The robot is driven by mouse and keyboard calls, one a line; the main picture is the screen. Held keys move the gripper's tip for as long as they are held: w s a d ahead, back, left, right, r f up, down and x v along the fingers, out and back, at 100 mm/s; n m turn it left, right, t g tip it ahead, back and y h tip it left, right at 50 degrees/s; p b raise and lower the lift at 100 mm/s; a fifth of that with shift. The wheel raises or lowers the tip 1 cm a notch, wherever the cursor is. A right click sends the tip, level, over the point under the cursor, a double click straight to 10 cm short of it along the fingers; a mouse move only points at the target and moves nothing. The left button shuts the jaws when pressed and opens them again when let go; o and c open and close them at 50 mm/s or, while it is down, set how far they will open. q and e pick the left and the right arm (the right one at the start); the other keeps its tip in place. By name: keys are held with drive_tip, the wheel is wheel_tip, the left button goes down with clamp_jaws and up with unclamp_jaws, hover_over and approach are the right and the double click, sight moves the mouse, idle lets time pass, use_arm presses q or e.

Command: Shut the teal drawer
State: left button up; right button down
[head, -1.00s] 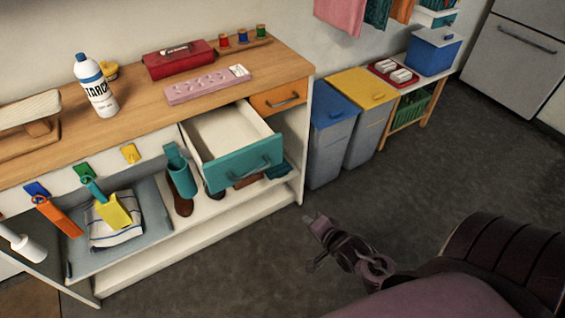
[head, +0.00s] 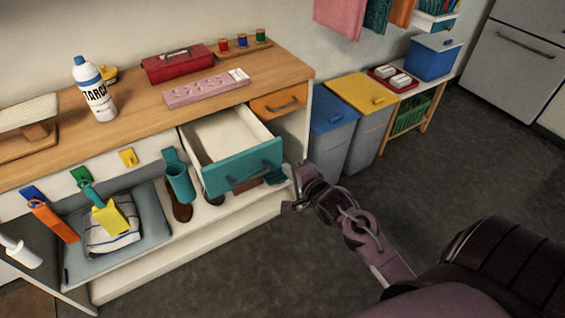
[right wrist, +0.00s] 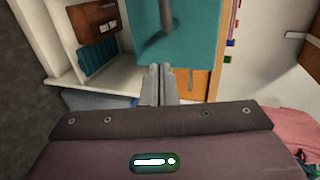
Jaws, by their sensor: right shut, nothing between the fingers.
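The teal drawer (head: 243,166) stands pulled out of the bench, its white inside (head: 225,136) open and empty as far as I see. Its bar handle shows on the front. My right gripper (head: 290,186) is shut and empty, just right of and below the drawer front's right end in the head view. In the right wrist view the shut fingers (right wrist: 158,72) point at the lower edge of the teal front (right wrist: 185,35); I cannot tell whether they touch. My left gripper is not in view.
An orange drawer (head: 279,102) is shut beside the teal one. A teal holder (head: 180,184) hangs left of the drawer. Shoes sit on the shelf below. Blue (head: 333,117) and yellow (head: 366,95) bins stand to the right. The floor in front is clear.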

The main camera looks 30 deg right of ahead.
sight(276, 157)
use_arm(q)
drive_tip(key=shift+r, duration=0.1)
use_arm(e)
drive_tip(key=shift+w, duration=1.85)
